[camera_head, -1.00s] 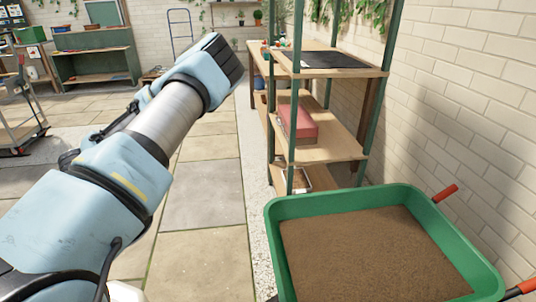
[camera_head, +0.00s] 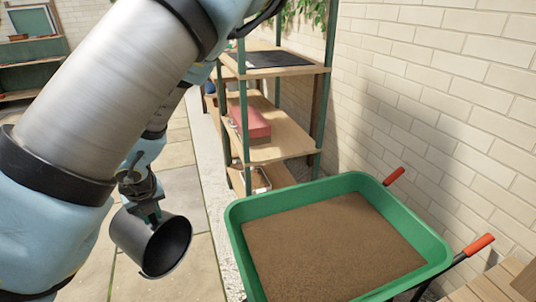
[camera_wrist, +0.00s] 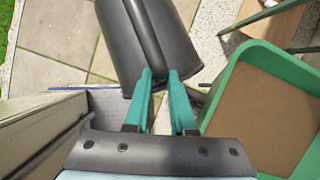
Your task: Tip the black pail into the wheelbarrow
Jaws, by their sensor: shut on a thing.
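The black pail (camera_head: 152,243) hangs from my gripper (camera_head: 146,209) to the left of the wheelbarrow, over the paving. Its open mouth faces right and towards the camera, so it is tilted; the part of the inside that shows is dark, and I see no gravel in it. In the wrist view the teal fingers of my gripper (camera_wrist: 163,95) are shut on the pail (camera_wrist: 150,40). The green wheelbarrow (camera_head: 240,215) holds a flat layer of brown soil. Its rim also shows at the right of the wrist view (camera_wrist: 235,85). The pail is apart from the wheelbarrow.
A wooden shelf rack with green posts (camera_head: 243,120) stands behind the wheelbarrow, with a red box (camera_head: 252,126) on a shelf. A brick wall (camera_head: 440,70) is on the right. A wooden surface (camera_head: 490,280) is at the lower right. Paving on the left is clear.

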